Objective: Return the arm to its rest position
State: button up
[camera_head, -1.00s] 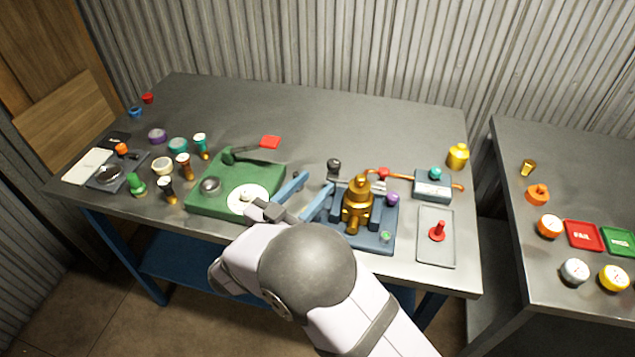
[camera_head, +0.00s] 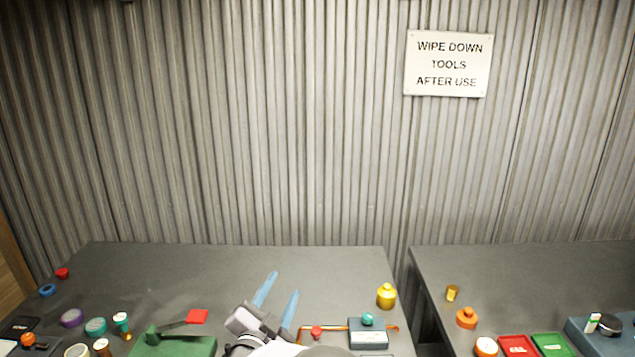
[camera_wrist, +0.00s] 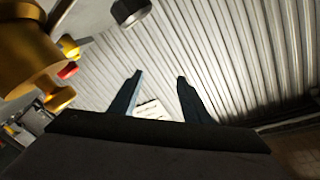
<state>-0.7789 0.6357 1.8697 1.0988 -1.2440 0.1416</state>
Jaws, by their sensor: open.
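My gripper (camera_head: 277,287) shows at the bottom middle of the head view, above the left workbench (camera_head: 290,264). Its two blue fingers are spread apart and point up toward the wall, with nothing between them. In the wrist view my gripper (camera_wrist: 159,82) is also open and empty, and the corrugated wall (camera_wrist: 230,50) lies beyond the fingertips. A brass body (camera_wrist: 25,50) fills the left edge of the wrist view, close to the camera. A dark round knob (camera_wrist: 130,10) shows at the top.
A grey-blue block (camera_head: 368,334) with a teal knob and copper pipe stands right of my gripper, near a yellow bottle (camera_head: 386,296). A green base (camera_head: 172,345) is at left. A second bench (camera_head: 550,275) stands right across a gap. A sign (camera_head: 448,63) hangs on the wall.

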jog(key=w+d+r+m+g+y+p, duration=0.1)
jog(key=w+d+r+g+y+p, duration=0.2)
jog(key=d, duration=0.6)
jog(key=s+d+f+n+g, duration=0.2)
jog(key=s+d+f+g, duration=0.1)
jog(key=s, duration=0.3)
jog(key=s+d+f+n+g+y, duration=0.1)
jog(key=s+d+f+n+g, duration=0.1)
jog(key=s+f, duration=0.3)
jog(key=s+d+f+n+g+y, duration=0.1)
jog(key=s+d+f+n+g, duration=0.2)
jog(key=s, duration=0.6)
jog(key=shift+s+d+f+g, duration=0.1)
jog(key=shift+d+f+g, duration=0.8)
jog(key=shift+d+f, duration=0.15)
jog(key=s+d+f+n+g, duration=0.1)
jog(key=s+d+n+g, duration=0.1)
jog(key=s, duration=0.5)
jog(key=s+d+f+n+g+h, duration=0.1)
jog(key=s+d+n+g, duration=0.1)
jog(key=s, duration=0.5)
jog(key=shift+s+d+n+g+b, duration=0.2)
jog(key=shift+s+n+g+b, duration=0.1)
jog(key=shift+s+g+b, duration=0.15)
jog(key=shift+w, duration=0.1)
